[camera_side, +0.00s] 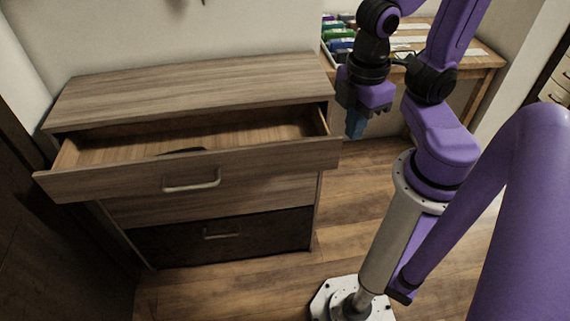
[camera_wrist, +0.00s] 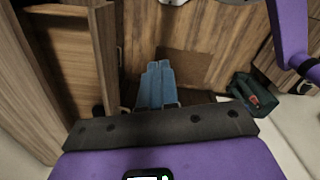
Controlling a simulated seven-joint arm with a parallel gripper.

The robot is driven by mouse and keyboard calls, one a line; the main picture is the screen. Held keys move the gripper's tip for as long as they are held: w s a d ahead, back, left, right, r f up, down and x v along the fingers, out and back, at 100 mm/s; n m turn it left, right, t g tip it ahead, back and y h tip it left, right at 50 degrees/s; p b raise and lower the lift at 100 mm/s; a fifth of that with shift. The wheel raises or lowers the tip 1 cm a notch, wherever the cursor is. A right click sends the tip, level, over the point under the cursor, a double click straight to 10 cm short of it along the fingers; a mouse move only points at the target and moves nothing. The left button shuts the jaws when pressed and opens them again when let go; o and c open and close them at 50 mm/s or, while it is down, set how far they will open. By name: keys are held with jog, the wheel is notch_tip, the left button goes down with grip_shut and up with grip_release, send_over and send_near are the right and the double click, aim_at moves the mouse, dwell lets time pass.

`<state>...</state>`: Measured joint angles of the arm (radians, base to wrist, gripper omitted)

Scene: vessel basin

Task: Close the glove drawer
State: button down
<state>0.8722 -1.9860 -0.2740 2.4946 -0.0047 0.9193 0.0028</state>
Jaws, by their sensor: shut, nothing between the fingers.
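The top drawer (camera_side: 188,177) of a wooden chest is pulled well out, with a bar handle (camera_side: 191,181) on its front. A dark item, partly hidden by the drawer front, lies inside; I cannot tell if it is a glove. My gripper (camera_side: 355,128), with blue fingers, is just right of the open drawer's right end and apart from it in the side view. It points down, shut and empty. In the wrist view the fingers (camera_wrist: 158,68) are together, with wooden panels of the chest at the left.
The chest (camera_side: 190,88) has a wooden middle drawer and a dark bottom drawer (camera_side: 222,237), both shut. A wooden table (camera_side: 485,58) with colored boxes stands behind my arm. A green container (camera_wrist: 250,92) shows in the wrist view. The floor before the chest is clear.

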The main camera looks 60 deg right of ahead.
aim_at(298, 136)
jog(key=a+f+n+t+h, duration=0.4)
jog(key=f+n+t+h, duration=0.25)
jog(key=f, duration=0.35)
jog(key=a+f+n+t+h, duration=0.4)
jog(key=f+n+t+h, duration=0.2)
jog(key=f+n, duration=0.3)
jog(key=shift+m, duration=0.65)
jog(key=x, duration=1.4)
jog(key=shift+s+d+f, duration=0.2)
jog(key=shift+f, duration=0.1)
jog(key=x, duration=1.5)
jog(key=shift+r, duration=0.2)
jog(key=shift+w+d, duration=0.3)
